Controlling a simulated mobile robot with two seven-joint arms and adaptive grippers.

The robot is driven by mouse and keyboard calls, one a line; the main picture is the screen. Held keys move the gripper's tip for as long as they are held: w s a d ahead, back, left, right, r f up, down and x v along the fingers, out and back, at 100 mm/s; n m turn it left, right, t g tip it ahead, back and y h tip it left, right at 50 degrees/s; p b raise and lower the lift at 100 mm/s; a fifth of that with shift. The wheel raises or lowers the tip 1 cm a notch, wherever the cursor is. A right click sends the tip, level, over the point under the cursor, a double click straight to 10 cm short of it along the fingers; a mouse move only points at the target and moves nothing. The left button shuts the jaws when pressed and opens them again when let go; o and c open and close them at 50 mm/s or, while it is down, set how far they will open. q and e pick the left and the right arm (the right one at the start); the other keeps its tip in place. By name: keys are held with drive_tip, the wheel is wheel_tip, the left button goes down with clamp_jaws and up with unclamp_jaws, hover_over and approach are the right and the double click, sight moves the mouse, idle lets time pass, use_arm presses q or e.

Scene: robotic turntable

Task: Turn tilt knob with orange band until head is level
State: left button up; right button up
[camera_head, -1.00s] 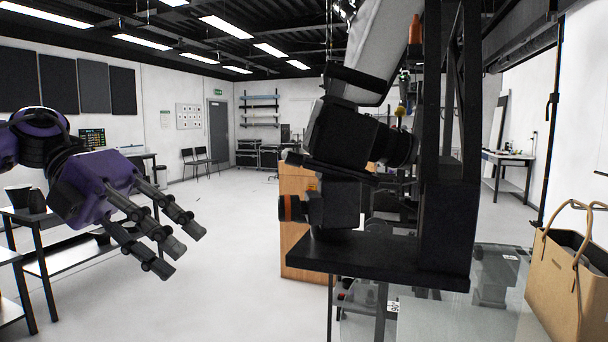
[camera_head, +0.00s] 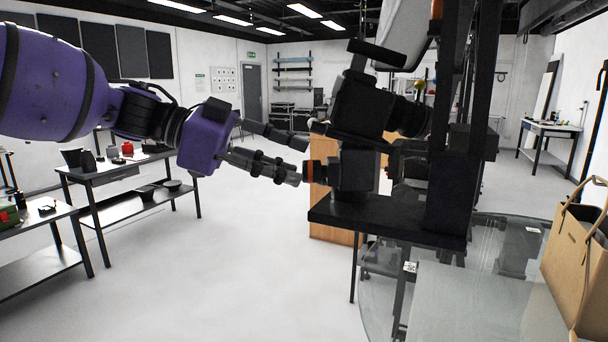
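A black tilting head (camera_head: 362,105) stands on a black shelf (camera_head: 385,221) in the middle of the view. Its upper block and plate slope down to the right. The tilt knob with the orange band (camera_head: 308,172) sticks out to the left from the lower block (camera_head: 357,172). My purple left gripper (camera_head: 301,161) is just left of the knob, with its dark fingers spread and pointing right. The upper finger is above the knob's level, and the lower fingertips are close to the knob's left end. I cannot tell whether they touch it. My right gripper is not in view.
Black uprights (camera_head: 462,120) rise behind the shelf's right side. A glass round table (camera_head: 480,300) stands below, with a tan bag (camera_head: 577,262) at the right. Workbenches (camera_head: 120,170) stand at the left. The floor between is clear.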

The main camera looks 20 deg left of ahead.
sight(313, 171)
use_arm(q)
drive_tip(key=x, duration=0.3)
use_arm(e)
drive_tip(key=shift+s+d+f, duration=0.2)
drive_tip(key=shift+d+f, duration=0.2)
use_arm(q)
clamp_jaws()
drive_tip(key=shift+f, duration=0.1)
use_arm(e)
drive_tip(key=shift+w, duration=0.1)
use_arm(q)
drive_tip(key=shift+m, duration=0.3)
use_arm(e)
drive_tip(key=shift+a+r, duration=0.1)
